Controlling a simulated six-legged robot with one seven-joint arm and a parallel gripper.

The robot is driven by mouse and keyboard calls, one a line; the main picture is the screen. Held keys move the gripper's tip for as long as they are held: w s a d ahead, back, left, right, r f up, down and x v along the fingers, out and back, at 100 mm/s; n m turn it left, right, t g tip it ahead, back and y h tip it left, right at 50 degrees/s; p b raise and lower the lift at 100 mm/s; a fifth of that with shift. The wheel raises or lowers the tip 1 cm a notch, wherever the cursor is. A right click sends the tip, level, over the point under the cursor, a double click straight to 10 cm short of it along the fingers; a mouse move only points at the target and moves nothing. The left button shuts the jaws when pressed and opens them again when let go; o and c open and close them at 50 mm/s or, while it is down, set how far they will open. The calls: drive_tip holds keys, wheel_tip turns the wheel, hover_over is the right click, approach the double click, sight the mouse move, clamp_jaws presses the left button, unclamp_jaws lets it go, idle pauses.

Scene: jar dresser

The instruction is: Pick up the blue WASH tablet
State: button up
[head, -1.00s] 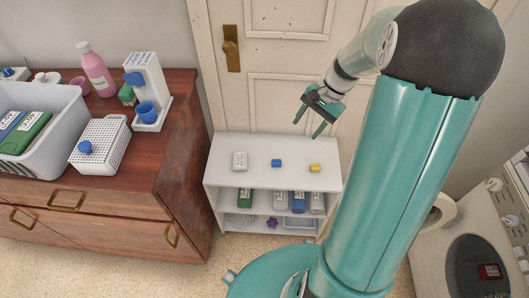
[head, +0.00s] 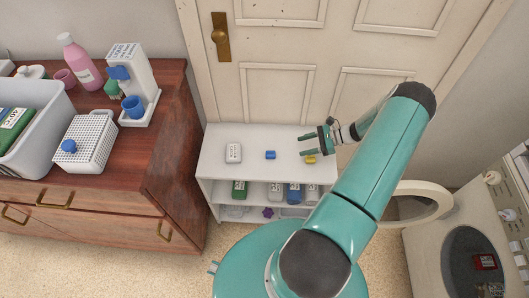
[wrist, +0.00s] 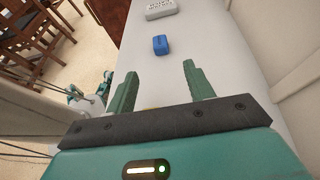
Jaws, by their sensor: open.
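The blue WASH tablet (head: 270,155) lies on the white top of a low shelf unit, between a white block and a yellow tablet. It also shows in the wrist view (wrist: 160,44), ahead of the fingers and roughly between their lines. My gripper (head: 306,144) is open and empty, to the right of the blue tablet and apart from it, near the yellow tablet (head: 310,160). In the wrist view, the two green fingers (wrist: 158,86) are spread wide. The yellow tablet is almost wholly hidden there behind the gripper's dark bar.
The white block (head: 233,153) lies left of the blue tablet on the shelf unit (head: 250,140). Bottles and boxes fill the shelves below. A wooden dresser (head: 170,150) with a white bin stands at left. A door is behind; a washer with its round door open is at right.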

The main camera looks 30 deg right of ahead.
approach(273, 153)
drive_tip(key=x, duration=0.3)
drive_tip(key=shift+w+a+f, duration=0.1)
drive_tip(key=shift+a+f, duration=0.2)
drive_tip(key=shift+a, duration=0.05)
drive_tip(key=shift+x, duration=3.1)
drive_tip(key=shift+w+r, duration=0.1)
drive_tip(key=c, duration=1)
